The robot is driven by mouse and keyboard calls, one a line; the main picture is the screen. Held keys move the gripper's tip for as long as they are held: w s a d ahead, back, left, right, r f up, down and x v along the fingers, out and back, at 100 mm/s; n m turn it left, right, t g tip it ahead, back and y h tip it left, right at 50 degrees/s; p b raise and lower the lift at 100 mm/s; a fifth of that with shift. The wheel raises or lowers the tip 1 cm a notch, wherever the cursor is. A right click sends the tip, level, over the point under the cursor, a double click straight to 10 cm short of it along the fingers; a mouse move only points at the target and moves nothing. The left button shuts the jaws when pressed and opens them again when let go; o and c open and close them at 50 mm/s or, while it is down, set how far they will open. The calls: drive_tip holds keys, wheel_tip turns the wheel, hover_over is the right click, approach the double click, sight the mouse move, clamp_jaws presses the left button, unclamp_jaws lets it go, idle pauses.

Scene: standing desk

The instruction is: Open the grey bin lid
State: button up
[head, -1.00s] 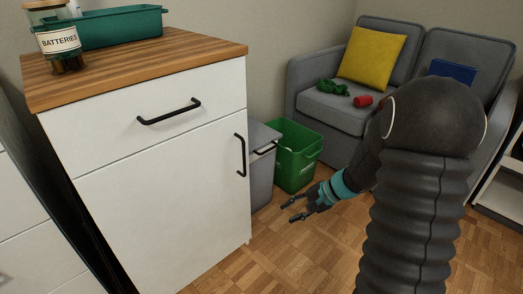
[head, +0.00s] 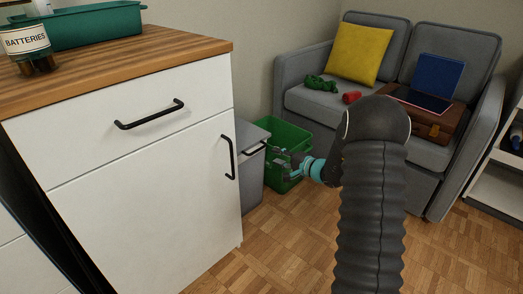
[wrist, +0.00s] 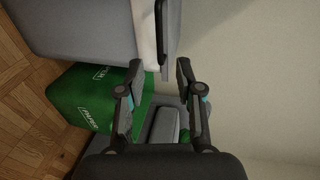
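The grey bin (head: 251,186) stands on the floor behind the white cabinet, which hides its left part. Its grey lid (head: 247,132) is down, with a black handle (head: 256,150) on the front edge. In the wrist view the bin body (wrist: 85,22) fills the upper left, with a white strip below the lid and the dark handle (wrist: 160,35) at top centre. My gripper (head: 274,157) is just right of the handle. In the wrist view its fingers (wrist: 159,70) are open and empty, and the handle lies ahead between their lines, apart from the tips.
A green bin (head: 291,130) stands close beside the grey bin, right behind my gripper. The white cabinet (head: 150,190) with black handles is on the left. A grey sofa (head: 320,104) holds a cushion, a briefcase and other items. Wooden floor (head: 285,245) is clear in front.

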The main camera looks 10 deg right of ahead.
sight(258, 150)
drive_tip(key=x, duration=1.1)
drive_tip(key=shift+w, duration=0.1)
clamp_jaws()
